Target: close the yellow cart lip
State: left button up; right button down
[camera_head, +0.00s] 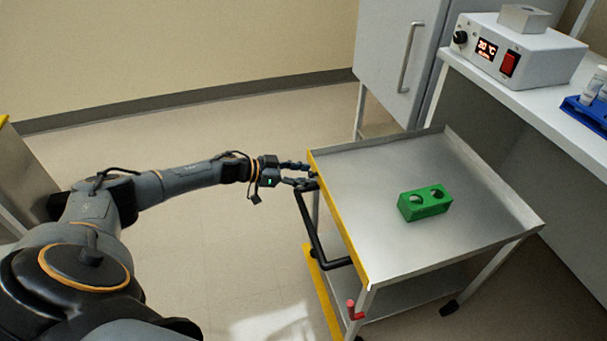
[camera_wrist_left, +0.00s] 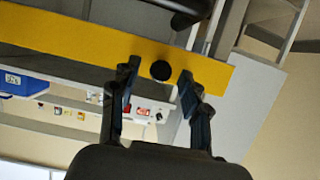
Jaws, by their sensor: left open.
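The yellow lip (camera_head: 340,225) runs along the left edge of the steel cart top (camera_head: 400,165). In the left wrist view the lip (camera_wrist_left: 75,42) is a wide yellow strip across the upper part, with a round black knob or hole (camera_wrist_left: 160,70) near its right end. My left gripper (camera_head: 308,174) is open at the far end of the lip. In the wrist view its fingertips (camera_wrist_left: 160,76) stand on either side of the black round spot; I cannot tell whether they touch the lip. My right gripper is not in view.
A green block (camera_head: 425,203) with two round holes stands on the cart top. A black push handle (camera_head: 318,235) juts from the cart's left side, below my gripper. A red lever (camera_head: 352,311) is at the near corner. A bench (camera_head: 530,100) with a heater box (camera_head: 520,50) stands behind right. Floor at left is clear.

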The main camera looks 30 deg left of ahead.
pick_arm(q)
jog(key=v, duration=1.2)
dwell(0.3)
